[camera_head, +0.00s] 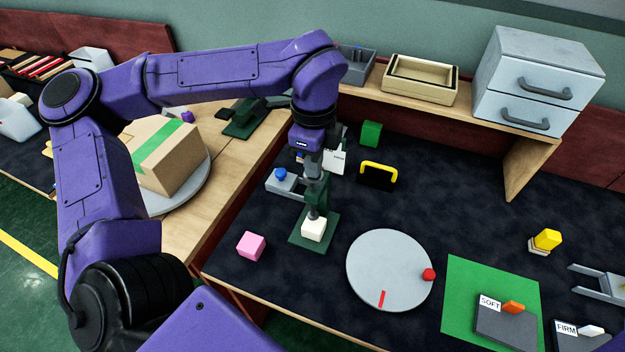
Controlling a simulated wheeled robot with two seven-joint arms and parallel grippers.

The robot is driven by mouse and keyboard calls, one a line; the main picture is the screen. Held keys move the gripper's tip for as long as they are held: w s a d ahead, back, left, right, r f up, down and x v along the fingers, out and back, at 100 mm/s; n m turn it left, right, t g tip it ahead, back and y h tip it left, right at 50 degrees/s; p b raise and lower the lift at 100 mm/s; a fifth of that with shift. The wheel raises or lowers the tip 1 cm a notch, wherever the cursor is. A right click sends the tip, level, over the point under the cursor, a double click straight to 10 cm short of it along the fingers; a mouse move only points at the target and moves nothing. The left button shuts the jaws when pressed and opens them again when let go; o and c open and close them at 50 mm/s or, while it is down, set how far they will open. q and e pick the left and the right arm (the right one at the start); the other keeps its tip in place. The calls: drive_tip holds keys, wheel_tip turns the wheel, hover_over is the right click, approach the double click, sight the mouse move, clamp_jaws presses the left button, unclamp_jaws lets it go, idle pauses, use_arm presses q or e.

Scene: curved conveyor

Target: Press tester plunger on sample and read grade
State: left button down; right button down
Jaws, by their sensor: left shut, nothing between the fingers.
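The tester has a green base plate (299,238) and a dark green upright column. A white sample block (313,229) sits on the base, and the grey plunger tip (314,212) is right above it; I cannot tell whether they touch. My left gripper (309,168) points down at the top of the tester and is shut with nothing between its fingers. It partly hides the tester's head. A white card (335,161) with unreadable small print is beside it. The SOFT tray (505,328) and FIRM tray (577,341) are at lower right. My right gripper is not in view.
A pink cube (251,246) is left of the tester. A grey disc (378,275) with a red mark and red knob lies to its right. A yellow-handled black item (378,177) and green block (371,133) stand behind. A cardboard box (162,157) is at left.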

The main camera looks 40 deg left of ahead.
use_arm(q)
drive_tip(key=shift+f+b, duration=1.2)
drive_tip(key=shift+f, duration=0.35)
wheel_tip(320, 180, up, 9)
drive_tip(key=p, duration=0.6)
drive_tip(key=shift+p, duration=0.3)
